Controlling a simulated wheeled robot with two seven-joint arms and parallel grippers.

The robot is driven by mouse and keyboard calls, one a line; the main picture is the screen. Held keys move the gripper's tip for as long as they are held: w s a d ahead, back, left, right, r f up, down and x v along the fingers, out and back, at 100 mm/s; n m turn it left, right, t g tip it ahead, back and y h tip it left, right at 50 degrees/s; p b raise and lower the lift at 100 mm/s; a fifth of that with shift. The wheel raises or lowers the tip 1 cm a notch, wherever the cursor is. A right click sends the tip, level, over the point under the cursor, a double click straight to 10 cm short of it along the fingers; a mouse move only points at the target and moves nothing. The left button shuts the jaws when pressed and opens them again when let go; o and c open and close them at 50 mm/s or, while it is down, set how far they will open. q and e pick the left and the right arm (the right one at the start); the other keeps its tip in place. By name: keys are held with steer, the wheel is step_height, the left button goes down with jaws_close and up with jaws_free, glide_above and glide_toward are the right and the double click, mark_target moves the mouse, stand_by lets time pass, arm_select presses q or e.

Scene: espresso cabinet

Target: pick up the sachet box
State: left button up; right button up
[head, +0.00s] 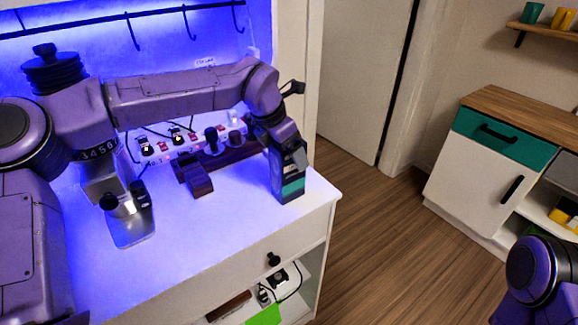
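The sachet box (291,190), a dark upright box with a teal band, stands near the right end of the white counter (222,232). My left arm reaches in from the left, and my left gripper (289,152) is at the top of the box, pointing down. The gripper hides the upper part of the box. The fingers overlap the box in the picture, so I cannot tell whether they are closed on it or just around it. Part of my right arm shows at the bottom right corner, but its gripper is out of view.
A white power strip (160,149) with plugs lies behind. A dark wooden stand (196,180) is left of the box. A clear container (133,231) stands at the left. The counter's right edge is close to the box. A teal-drawer cabinet (497,138) is across the floor.

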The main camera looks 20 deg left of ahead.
arm_select(q)
steer(key=shift+d+f, duration=0.2)
steer(key=shift+f, duration=0.45)
steer(key=shift+w, duration=0.15)
steer(key=c, duration=1.1)
steer(key=shift+c, duration=0.2)
